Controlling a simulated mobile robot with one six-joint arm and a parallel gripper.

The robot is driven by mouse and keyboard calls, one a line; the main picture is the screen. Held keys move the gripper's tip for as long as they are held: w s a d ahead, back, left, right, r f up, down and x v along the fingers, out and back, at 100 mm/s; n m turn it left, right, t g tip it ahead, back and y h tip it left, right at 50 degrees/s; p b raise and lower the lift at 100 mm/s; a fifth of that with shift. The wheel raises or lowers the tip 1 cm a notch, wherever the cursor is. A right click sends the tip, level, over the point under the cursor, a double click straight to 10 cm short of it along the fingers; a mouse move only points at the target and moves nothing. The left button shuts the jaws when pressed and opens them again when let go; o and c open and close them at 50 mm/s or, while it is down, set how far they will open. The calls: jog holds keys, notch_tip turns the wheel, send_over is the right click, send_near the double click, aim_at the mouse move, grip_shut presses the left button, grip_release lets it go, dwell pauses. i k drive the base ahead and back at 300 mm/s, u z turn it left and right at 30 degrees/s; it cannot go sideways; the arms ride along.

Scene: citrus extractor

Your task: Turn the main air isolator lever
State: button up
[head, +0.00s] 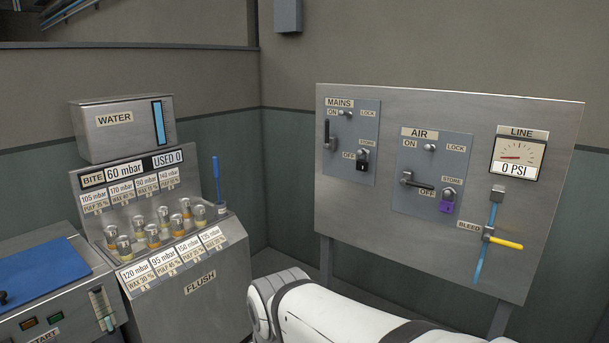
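The AIR isolator lever (421,184) is a dark handle on the grey AIR plate (408,205), in the middle of the steel wall panel. It lies nearly horizontal, pointing right toward the OFF label. A purple padlock (447,206) hangs at the STORE spot just right of the lever's tip. The LOCK spot (430,148) above it holds no padlock. My white arm shows at the bottom centre, below the panel. My gripper is not in view, and nothing touches the lever.
The MAINS lever (327,134) stands upright at left, with a black padlock (362,161) at STORE. At right, the LINE gauge (519,156) reads 0 PSI above a yellow BLEED handle (504,242). The WATER station (190,268) stands left. The panel's front is clear.

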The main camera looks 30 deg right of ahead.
aim_at(403, 181)
jog(key=z, duration=0.35)
jog(key=i, duration=1.25)
jog(key=z, duration=0.8)
